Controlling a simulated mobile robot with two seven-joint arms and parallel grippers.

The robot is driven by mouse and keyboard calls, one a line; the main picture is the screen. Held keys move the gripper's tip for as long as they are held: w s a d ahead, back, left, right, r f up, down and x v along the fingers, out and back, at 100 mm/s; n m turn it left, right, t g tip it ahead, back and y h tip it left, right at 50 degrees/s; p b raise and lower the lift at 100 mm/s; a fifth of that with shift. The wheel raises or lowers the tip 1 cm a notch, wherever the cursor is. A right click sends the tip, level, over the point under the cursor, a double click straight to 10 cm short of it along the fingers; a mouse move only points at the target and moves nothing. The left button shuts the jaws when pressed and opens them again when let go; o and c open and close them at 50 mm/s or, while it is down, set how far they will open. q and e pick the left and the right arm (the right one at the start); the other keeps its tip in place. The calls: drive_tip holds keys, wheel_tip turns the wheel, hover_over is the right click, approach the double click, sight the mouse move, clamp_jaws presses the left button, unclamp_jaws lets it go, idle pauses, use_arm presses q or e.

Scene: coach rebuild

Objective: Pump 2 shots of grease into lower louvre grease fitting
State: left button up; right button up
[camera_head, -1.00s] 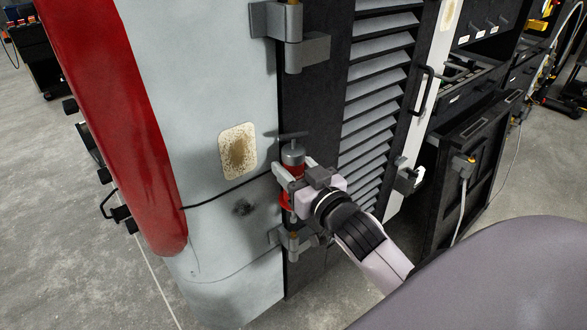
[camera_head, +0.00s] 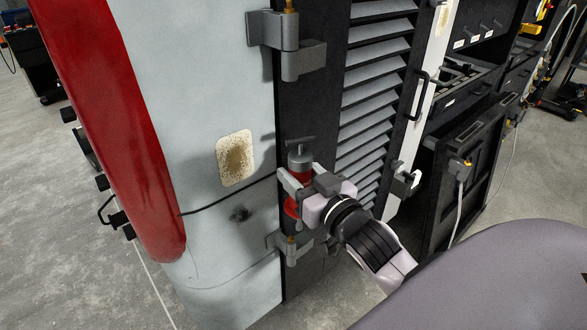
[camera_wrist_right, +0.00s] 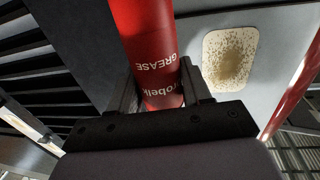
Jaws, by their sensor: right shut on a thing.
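The grease gun (camera_head: 300,158) is red with a grey top and a dark T-handle. It stands nearly upright in front of the dark post beside the louvre. My right gripper (camera_head: 292,188) is shut around its red barrel. The wrist view shows the barrel (camera_wrist_right: 150,60) between the fingers, with "GREASE" lettering. Below it, the lower hinge (camera_head: 290,250) carries a small brass-coloured grease fitting (camera_head: 291,239). The gun's lower end is close above this fitting; I cannot tell whether they touch. The louvre (camera_head: 372,95) has grey slats. My left gripper is not in view.
The upper hinge (camera_head: 287,42) juts out above the gun. A worn cream patch (camera_head: 235,157) is on the grey coach panel to the left. A dark handle (camera_head: 420,92) and a latch (camera_head: 404,180) stick out right of the louvre. Open floor (camera_head: 60,190) lies left.

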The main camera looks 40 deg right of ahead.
drive_tip(key=shift+s+d+r, duration=0.1)
drive_tip(key=shift+s, duration=1.2)
drive_tip(key=shift+s+d+r, duration=0.1)
drive_tip(key=shift+s, duration=1.2)
